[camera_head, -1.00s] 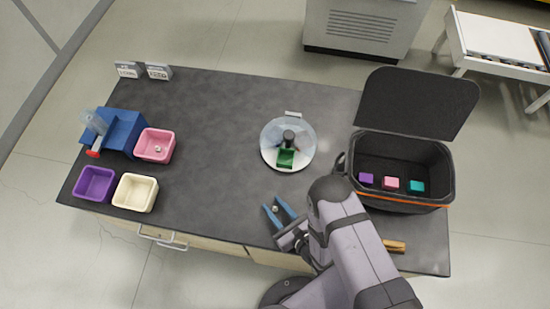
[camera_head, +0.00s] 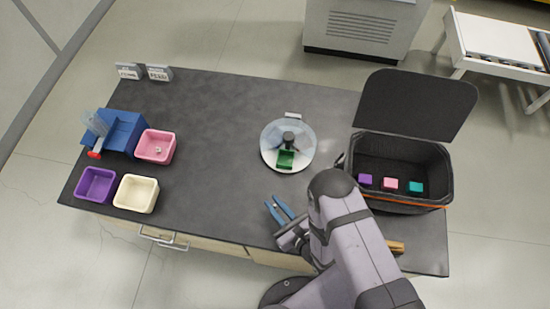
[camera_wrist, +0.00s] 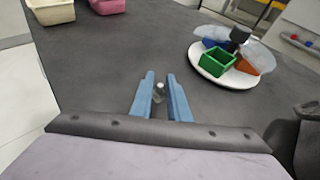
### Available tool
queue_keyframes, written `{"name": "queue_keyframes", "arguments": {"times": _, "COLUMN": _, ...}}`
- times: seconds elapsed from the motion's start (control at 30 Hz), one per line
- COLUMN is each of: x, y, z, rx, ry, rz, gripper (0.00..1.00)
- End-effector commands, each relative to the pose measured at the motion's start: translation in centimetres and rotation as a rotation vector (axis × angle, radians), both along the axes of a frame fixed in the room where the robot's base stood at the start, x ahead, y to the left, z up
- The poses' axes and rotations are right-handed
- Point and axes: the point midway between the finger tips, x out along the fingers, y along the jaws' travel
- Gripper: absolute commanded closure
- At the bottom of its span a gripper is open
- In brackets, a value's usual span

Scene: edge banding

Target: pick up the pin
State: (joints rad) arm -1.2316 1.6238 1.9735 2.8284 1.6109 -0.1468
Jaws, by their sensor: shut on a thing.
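The pin (camera_wrist: 159,91) is a small metal piece with a pale round top, seen between my blue fingers in the wrist view. My gripper (camera_wrist: 160,85) is shut on it. In the head view my gripper (camera_head: 278,208) is low over the front middle of the dark table, and the pin is very small there. Whether the pin still touches the table cannot be told.
A round white tray (camera_head: 273,160) with coloured bins stands beyond my gripper. Pink (camera_head: 155,146), purple (camera_head: 96,185) and cream (camera_head: 136,194) bins stand at left. An open black case (camera_head: 402,203) stands at right. The table between is clear.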

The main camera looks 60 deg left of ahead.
Motion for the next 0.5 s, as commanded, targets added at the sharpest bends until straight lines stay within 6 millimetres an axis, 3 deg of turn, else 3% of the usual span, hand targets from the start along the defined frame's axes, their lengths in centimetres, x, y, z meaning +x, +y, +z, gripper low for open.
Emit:
{"name": "queue_keyframes", "arguments": {"times": 0.3, "x": 0.0, "y": 0.0, "z": 4.9, "rx": 0.001, "ry": -0.001, "rz": 0.000, "gripper": 1.00}}
{"name": "queue_keyframes", "arguments": {"times": 0.5, "x": 0.0, "y": 0.0, "z": 6.6, "rx": 0.000, "ry": -0.001, "rz": 0.000, "gripper": 1.00}}
